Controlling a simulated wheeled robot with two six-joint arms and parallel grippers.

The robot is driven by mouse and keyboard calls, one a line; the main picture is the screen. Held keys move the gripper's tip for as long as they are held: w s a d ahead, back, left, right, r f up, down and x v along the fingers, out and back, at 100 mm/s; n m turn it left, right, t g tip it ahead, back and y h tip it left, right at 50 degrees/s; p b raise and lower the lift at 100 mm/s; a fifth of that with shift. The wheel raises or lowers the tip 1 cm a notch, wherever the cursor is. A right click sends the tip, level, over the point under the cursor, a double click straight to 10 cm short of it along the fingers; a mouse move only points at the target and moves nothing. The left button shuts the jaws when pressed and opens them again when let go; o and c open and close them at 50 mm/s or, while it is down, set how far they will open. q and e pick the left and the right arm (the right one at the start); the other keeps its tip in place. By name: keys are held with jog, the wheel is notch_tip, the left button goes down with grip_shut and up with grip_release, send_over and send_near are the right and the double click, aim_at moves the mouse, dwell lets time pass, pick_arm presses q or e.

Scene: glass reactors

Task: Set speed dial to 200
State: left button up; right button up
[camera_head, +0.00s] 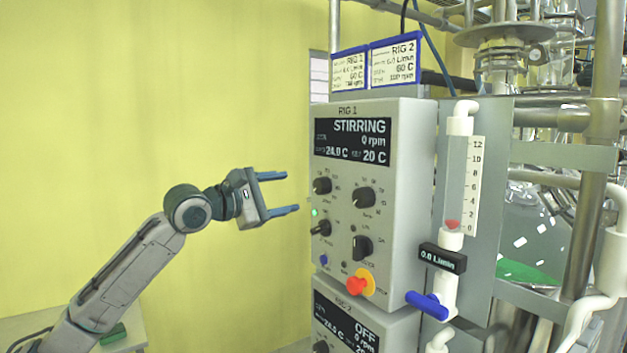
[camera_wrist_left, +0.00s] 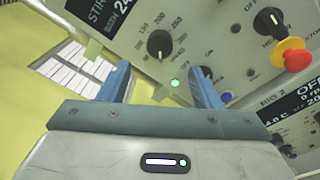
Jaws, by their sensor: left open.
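The speed dial appears to be the black upper-left knob (camera_head: 322,185) on the front of the RIG 1 control box. In the left wrist view this knob (camera_wrist_left: 160,44) has numbers around it, 200 and 250 among them; its exact setting is too small to read. The RIG 1 display (camera_head: 352,140) reads STIRRING, 0 rpm, 24.0 C and 20 C. My left gripper (camera_head: 291,192) is open and empty, left of the panel, its fingers pointing at it. A gap separates the fingertips from the knob. My right gripper is not in view.
Other knobs (camera_head: 363,197) and a red-yellow emergency button (camera_head: 358,284) share the panel, near a green lamp (camera_wrist_left: 175,83). A second box (camera_head: 340,325) sits below. A flow meter tube (camera_head: 455,180) stands right of the panel.

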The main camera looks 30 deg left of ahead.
aim_at(318, 187)
pick_arm(q)
jog(key=p+x, duration=0.4)
jog(key=x, duration=0.2)
jog(key=shift+w+r, duration=0.2)
jog(key=shift+w, duration=0.15)
jog(key=shift+w+d+f+p, duration=0.15)
jog(key=shift+w+d+p, duration=0.25)
jog(key=shift+w, duration=0.3)
jog(key=shift+a, duration=0.1)
jog(key=c, duration=1)
